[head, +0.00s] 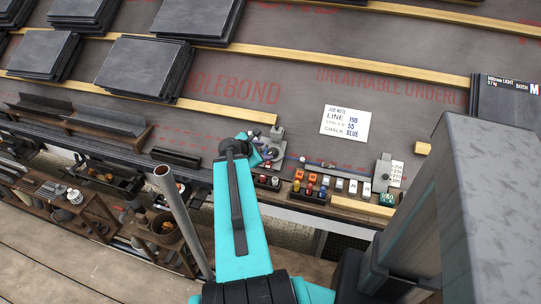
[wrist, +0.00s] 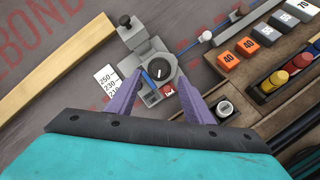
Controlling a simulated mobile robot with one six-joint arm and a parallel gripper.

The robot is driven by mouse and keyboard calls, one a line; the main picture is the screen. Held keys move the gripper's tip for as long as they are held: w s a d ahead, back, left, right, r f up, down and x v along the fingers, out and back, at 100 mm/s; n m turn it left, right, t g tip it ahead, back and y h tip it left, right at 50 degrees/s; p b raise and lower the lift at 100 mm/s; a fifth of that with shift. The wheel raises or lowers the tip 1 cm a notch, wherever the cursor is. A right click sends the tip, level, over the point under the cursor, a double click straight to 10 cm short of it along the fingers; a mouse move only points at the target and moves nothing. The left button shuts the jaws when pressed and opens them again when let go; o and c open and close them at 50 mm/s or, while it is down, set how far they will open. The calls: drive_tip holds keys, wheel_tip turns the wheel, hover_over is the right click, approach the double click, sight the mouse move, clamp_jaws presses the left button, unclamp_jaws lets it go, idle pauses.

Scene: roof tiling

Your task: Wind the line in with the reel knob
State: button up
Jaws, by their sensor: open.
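A grey reel device (wrist: 148,47) lies on the dark underlay in the wrist view. It has a black round dial or drum (wrist: 158,71) with a blue mark, and a black knob (wrist: 125,20) at its far end. A small red part (wrist: 169,89) sits at its near side. The device also shows in the head view (head: 277,133), partly hidden by my arm. My gripper (wrist: 162,76) is open, with its two purple fingers on either side of the round part. I cannot tell whether they touch it. A thin line (wrist: 188,46) runs right from the device to a small blue-white bead (wrist: 205,36).
A rack of numbered orange and grey blocks (wrist: 248,46) and coloured chalk bottles (wrist: 280,78) stands right of the gripper. A wooden batten (wrist: 45,75) lies left. A job note (head: 345,122) lies on the underlay. A grey end block (head: 383,172) stands further right.

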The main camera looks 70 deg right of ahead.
sight(272, 152)
drive_tip(key=shift+b+x, duration=0.75)
drive_tip(key=shift+x, duration=2.65)
drive_tip(key=c, duration=1)
